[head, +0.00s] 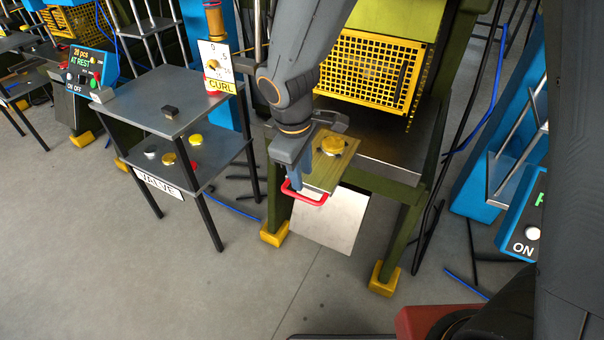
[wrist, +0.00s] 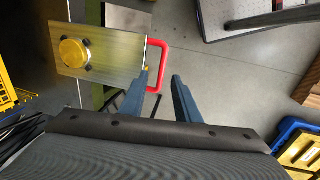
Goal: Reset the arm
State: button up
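My arm reaches down from the top in the head view, ending in my gripper (head: 297,178) with blue fingers. In the wrist view my gripper (wrist: 163,77) is open, with a clear gap between its two fingers and nothing clamped. A red handle (head: 305,198) sits at the fingertips on the front edge of a brass-coloured plate (head: 316,184). In the wrist view the handle (wrist: 167,52) is close to the left finger; I cannot tell whether they touch. The plate carries a round gold piece (head: 333,145), also in the wrist view (wrist: 74,53).
A green press with a yellow mesh guard (head: 372,70) stands behind the plate; a pale sheet (head: 332,218) slopes below it. A two-tier table (head: 170,102) labelled VALVE stands left, beside a CURL dial (head: 216,68). Blue control boxes (head: 88,67) flank the area. Front floor is open.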

jog(key=s+d+r+m, duration=0.1)
jog(key=s+d+m, duration=0.1)
jog(key=d+m, duration=0.2)
jog(key=s+d+r+m, duration=0.1)
jog(key=s+d+m, duration=0.2)
jog(key=d, duration=0.6)
jog(key=s+d+r+m+g+y, duration=0.1)
jog(key=s+d+m, duration=0.2)
jog(key=d+m, duration=0.3)
jog(key=shift+d+r, duration=0.2)
jog(key=shift+d, duration=0.6)
